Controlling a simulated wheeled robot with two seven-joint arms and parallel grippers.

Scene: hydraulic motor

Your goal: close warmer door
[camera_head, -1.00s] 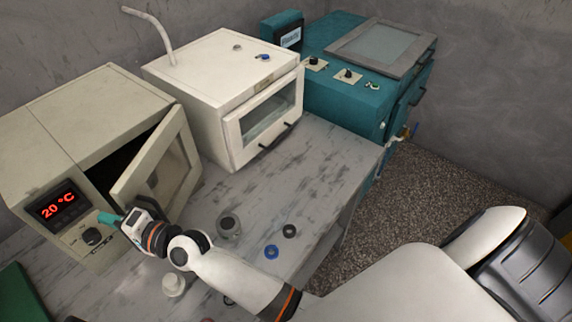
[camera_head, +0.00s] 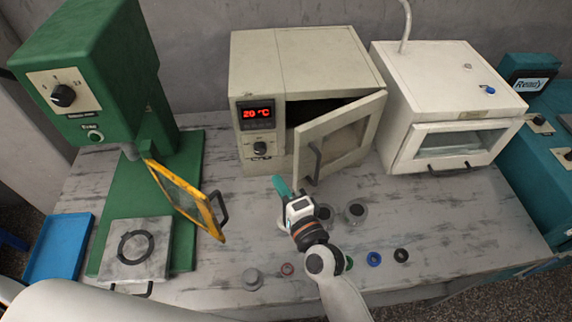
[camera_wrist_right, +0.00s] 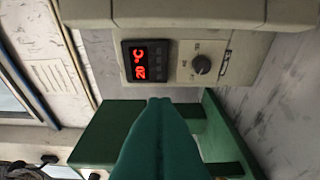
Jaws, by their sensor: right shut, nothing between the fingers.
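The warmer is the beige box (camera_head: 300,60) with a red 20 °C display (camera_head: 257,113), at the back middle of the table. Its door (camera_head: 338,135) stands partly open, with a dark gap at its left and top edges; its hinge side is at the right. A dark handle (camera_head: 314,164) is on the door's free left edge. My right gripper (camera_head: 280,185), with green fingers, is shut and empty in front of the warmer, left of the handle and apart from it. In the right wrist view, the green fingers (camera_wrist_right: 158,140) point toward the display and knob (camera_wrist_right: 201,64). My left gripper is not in view.
A green press (camera_head: 85,70) with a yellow-framed guard (camera_head: 185,198) stands at the left. A white oven (camera_head: 440,90) stands close on the right. Several small rings and round parts lie on the table (camera_head: 450,215) in front.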

